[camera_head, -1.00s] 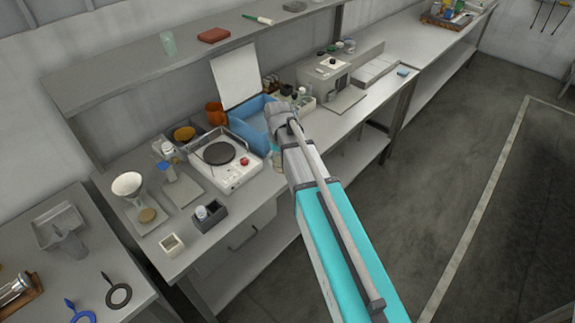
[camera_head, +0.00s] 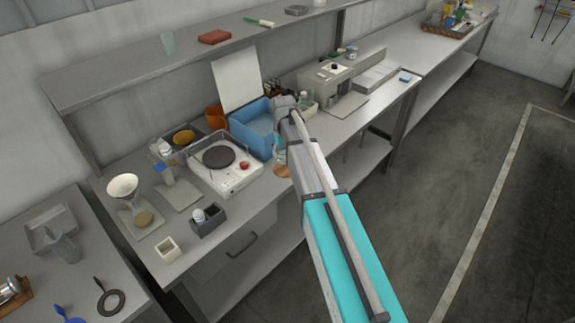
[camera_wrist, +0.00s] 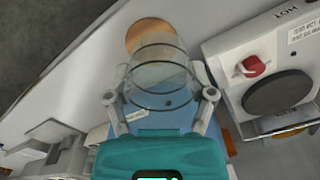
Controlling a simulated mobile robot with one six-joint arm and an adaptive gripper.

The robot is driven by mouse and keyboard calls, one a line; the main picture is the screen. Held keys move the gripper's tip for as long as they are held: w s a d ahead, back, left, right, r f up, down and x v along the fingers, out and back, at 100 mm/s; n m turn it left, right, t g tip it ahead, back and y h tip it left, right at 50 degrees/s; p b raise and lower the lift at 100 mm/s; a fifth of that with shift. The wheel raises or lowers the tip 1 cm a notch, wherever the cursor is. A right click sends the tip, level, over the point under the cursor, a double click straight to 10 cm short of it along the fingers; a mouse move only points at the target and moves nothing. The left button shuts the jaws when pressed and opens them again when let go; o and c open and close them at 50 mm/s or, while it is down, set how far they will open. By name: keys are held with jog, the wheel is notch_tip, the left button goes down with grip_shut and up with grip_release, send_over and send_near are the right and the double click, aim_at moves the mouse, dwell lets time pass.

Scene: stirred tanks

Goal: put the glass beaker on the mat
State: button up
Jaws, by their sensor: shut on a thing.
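The clear glass beaker (camera_wrist: 160,80) is between the two grey fingers of my gripper (camera_wrist: 158,96) in the wrist view, and they are shut on it. A round orange-brown mat (camera_wrist: 150,34) shows just past the beaker, partly covered by its glass. In the head view the beaker (camera_head: 279,152) shows beside my arm, over the mat (camera_head: 282,171) near the bench's front edge. I cannot tell whether its base touches the mat. My fingers are mostly hidden behind my arm in the head view.
A white hotplate (camera_head: 236,181) stands left of the mat, close by. A blue bin (camera_head: 250,143) is behind it. A grey box with a bottle (camera_head: 209,223) and a small cream box (camera_head: 167,249) stand further left. A shelf (camera_head: 130,64) runs above the bench.

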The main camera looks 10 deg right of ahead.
jog(key=b, duration=0.4)
send_over(285, 169)
jog(key=shift+s+a+f, duration=0.1)
jog(key=shift+s+f, duration=0.05)
jog(key=shift+f, duration=1.1)
jog(key=shift+s+a+f, duration=0.1)
jog(key=shift+f, duration=1.1)
jog(key=shift+w+d+f+b, duration=0.15)
jog(key=shift+w+f+b, duration=0.1)
jog(key=shift+f+b, duration=0.25)
jog(key=shift+w+f+b, duration=0.15)
jog(key=shift+f+b, duration=0.15)
jog(key=shift+b, duration=0.1)
jog(key=shift+f+b, duration=1.2)
jog(key=shift+f, duration=0.15)
jog(key=o, duration=1.2)
jog(key=shift+r, duration=0.2)
